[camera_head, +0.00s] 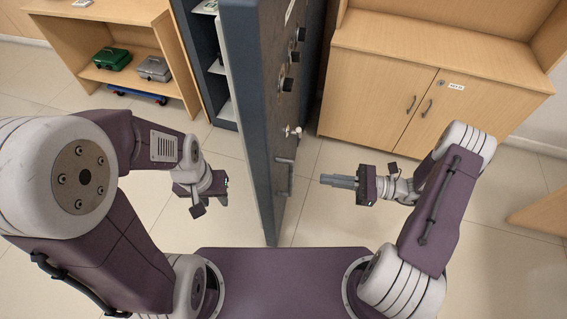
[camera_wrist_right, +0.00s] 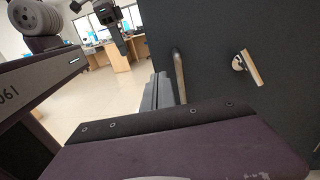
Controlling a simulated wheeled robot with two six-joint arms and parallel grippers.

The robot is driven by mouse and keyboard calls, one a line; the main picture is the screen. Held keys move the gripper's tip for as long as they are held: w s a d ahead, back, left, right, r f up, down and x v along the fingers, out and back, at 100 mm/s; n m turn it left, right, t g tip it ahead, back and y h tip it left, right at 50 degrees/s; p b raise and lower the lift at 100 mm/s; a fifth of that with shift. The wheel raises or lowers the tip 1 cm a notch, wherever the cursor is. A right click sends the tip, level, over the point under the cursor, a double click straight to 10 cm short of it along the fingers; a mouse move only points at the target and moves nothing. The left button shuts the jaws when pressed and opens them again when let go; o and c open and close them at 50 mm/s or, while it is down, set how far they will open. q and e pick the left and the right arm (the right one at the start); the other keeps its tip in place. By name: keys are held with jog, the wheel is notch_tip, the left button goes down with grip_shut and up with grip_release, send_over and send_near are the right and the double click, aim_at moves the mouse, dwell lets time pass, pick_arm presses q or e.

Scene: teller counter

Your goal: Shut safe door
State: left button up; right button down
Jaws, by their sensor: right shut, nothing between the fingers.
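The safe door (camera_head: 252,120) is a tall dark slab standing open, almost edge-on to me in the head view. Its outer face, on the right, carries dials, a lever and a pull handle (camera_head: 284,176). In the right wrist view the dark door face (camera_wrist_right: 220,70) shows the vertical bar handle (camera_wrist_right: 179,75) and the lever (camera_wrist_right: 248,68). The dark safe body (camera_head: 196,50) with shelves is behind, left of the door. My right gripper (camera_head: 326,180) is shut and empty, right of the door, pointing at its outer face, apart from it. My left gripper (camera_head: 198,208) is left of the door; its fingers are unclear.
A wooden cabinet (camera_head: 370,85) stands behind on the right. A wooden shelf unit (camera_head: 110,22) at the back left holds a green cash box (camera_head: 111,59) and a grey one (camera_head: 154,69). A wooden edge (camera_head: 540,212) juts in at the right. Tiled floor around the door is clear.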

send_near(273, 170)
jog(key=a, duration=0.3)
jog(key=w+a, duration=0.1)
jog(key=a, duration=0.2)
jog(key=shift+w+a+f, duration=0.1)
jog(key=shift+w+a, duration=0.1)
jog(key=shift+a, duration=0.15)
